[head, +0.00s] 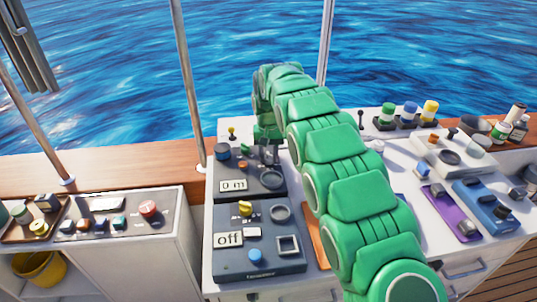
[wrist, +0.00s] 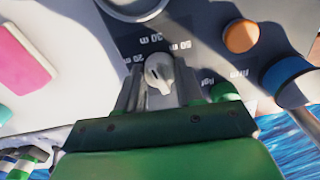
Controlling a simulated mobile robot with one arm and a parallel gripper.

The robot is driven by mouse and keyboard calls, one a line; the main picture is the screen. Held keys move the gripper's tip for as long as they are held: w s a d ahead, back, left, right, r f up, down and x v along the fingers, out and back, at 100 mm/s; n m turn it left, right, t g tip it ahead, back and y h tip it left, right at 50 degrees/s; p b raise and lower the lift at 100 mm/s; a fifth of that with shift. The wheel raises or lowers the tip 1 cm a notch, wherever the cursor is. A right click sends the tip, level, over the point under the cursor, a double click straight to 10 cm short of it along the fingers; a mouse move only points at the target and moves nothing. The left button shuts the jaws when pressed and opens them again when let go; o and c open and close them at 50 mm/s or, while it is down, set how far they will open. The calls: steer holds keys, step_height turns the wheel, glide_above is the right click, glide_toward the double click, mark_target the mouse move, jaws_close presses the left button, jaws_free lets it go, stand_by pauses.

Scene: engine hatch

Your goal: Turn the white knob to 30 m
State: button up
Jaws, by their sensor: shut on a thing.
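The white knob (wrist: 158,72) sits on a dark panel in the wrist view, with printed marks including "20 m", "30 m" and "50 m" around its far side. My gripper (wrist: 160,92) is shut on the knob, with one finger on each side of it. I cannot tell clearly which mark the knob points to. In the head view my gripper (head: 267,155) is at the back of the upper dark panel (head: 232,199). That panel's display (head: 233,185) reads "0 m". The knob is not clearly visible there, behind the gripper.
Close to the knob in the wrist view are a green knob (wrist: 224,91), an orange button (wrist: 240,36) and a blue knob (wrist: 290,80). A lower panel (head: 270,246) reads "off". My green arm crosses the right-hand console and hides part of it.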

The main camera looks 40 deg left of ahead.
mark_target(268, 154)
steer(key=shift+m, duration=0.7)
steer(key=o, duration=1)
steer(key=shift+o, duration=0.2)
steer(key=shift+r, duration=0.1)
step_height(268, 154, up, 7)
steer(key=shift+r, duration=0.25)
